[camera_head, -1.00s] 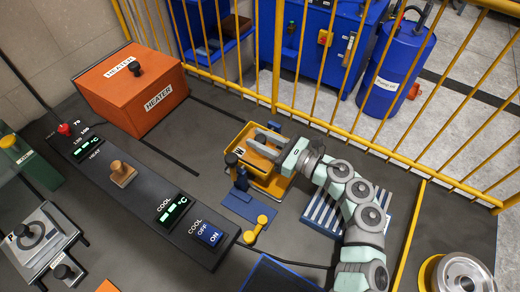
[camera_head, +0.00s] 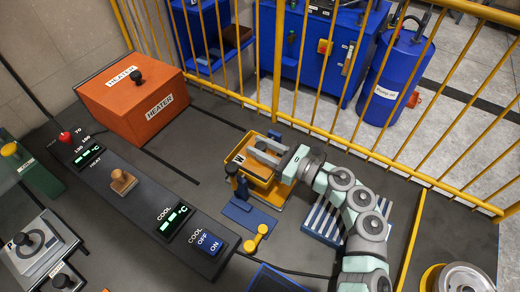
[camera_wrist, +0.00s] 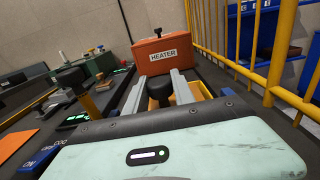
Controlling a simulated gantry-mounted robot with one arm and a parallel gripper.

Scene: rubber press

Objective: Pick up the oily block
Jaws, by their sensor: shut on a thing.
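My gripper (camera_head: 264,150) is at the yellow tray (camera_head: 262,190) near the middle of the table. Its two grey fingers lie low over the tray and point toward its left side. In the wrist view the fingers of my gripper (camera_wrist: 160,85) stand well apart, with a dark rounded piece (camera_wrist: 160,93) between them and yellow surface around it. My gripper is shut on this piece. Whether it is the oily block cannot be told, and its lower part is hidden by the fingers and the palm.
An orange heater box (camera_head: 132,98) with a black knob stands at the back left. A dark control panel (camera_head: 140,205) runs along the left, with a wooden-handled stamp (camera_head: 122,182) on it. A blue-and-white striped rack (camera_head: 322,220) is under my arm. A yellow fence (camera_head: 340,140) closes the back.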

